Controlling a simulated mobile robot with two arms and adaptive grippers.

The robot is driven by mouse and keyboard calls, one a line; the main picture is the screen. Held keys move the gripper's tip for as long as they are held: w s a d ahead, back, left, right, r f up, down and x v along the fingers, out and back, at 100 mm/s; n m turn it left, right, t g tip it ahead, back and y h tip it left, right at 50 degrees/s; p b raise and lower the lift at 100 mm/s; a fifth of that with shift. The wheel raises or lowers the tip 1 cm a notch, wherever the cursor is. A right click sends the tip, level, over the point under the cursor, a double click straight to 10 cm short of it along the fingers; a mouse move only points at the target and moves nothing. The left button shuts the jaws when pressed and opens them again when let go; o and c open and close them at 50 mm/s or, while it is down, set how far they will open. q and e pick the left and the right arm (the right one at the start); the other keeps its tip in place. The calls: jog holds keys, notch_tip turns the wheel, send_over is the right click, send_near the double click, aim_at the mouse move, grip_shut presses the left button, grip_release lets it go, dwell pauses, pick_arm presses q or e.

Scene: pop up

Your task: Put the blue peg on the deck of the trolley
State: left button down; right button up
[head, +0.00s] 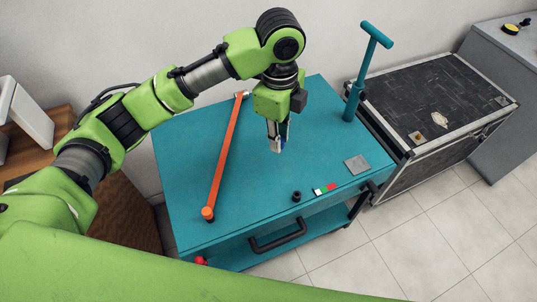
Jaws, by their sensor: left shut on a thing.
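The trolley (185,150) has a flat teal deck and stands in the middle of the head view. My left gripper (277,146) points down above the middle of the deck and is shut. A small blue patch shows at its fingertips, which I take as the blue peg (284,142); the fingers hide most of it. I cannot tell whether the peg touches the deck or hangs just above it. My right gripper is not in view.
An orange bar (225,155) runs along the deck's left part. A teal T-handled post (360,75) stands at the back right. A grey square plate (357,164), small coloured blocks (325,189) and a dark knob (296,196) lie near the front. A black case (435,100) stands right.

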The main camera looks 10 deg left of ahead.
pick_arm(q)
jog(key=w+d+f+m+b, duration=0.1)
jog(key=d+f+m+b, duration=0.1)
jog(key=d+f+m, duration=0.3)
jog(key=m+p, duration=0.2)
send_over(248, 176)
notch_tip(248, 176, down, 12)
jog(key=shift+f, duration=0.3)
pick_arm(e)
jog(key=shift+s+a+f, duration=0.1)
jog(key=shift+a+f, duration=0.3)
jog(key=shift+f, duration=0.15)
pick_arm(q)
jog(key=shift+f, duration=0.15)
